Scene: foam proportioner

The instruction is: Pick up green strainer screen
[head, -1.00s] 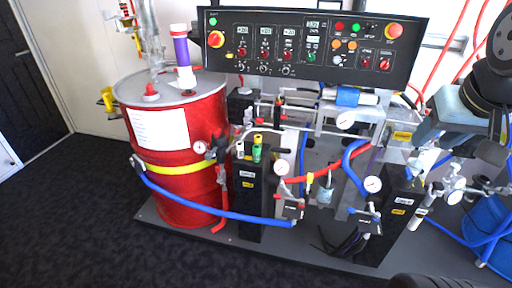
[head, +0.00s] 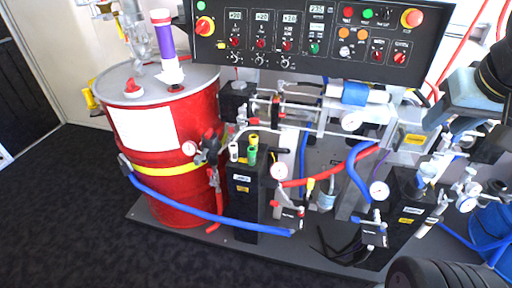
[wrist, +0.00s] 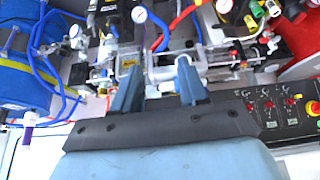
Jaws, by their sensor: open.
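The green strainer screen (head: 252,156) is a small green cylinder standing on top of a black box-shaped unit (head: 248,205) in the head view. A yellow one (head: 253,141) stands right behind it and a white one (head: 234,151) to its left. In the wrist view, which looks upside down, the green screen (wrist: 250,22) shows small near the upper right. My gripper (wrist: 160,68) is open, with its two blue-grey fingers apart and nothing held between them. It is well away from the screen.
A red drum (head: 168,125) stands left of the black unit. A control panel (head: 320,35) overhangs behind. A blue hose (head: 215,215) runs across the front, and gauges (head: 279,171), valves and red pipes crowd the right. The dark floor (head: 60,210) at front left is clear.

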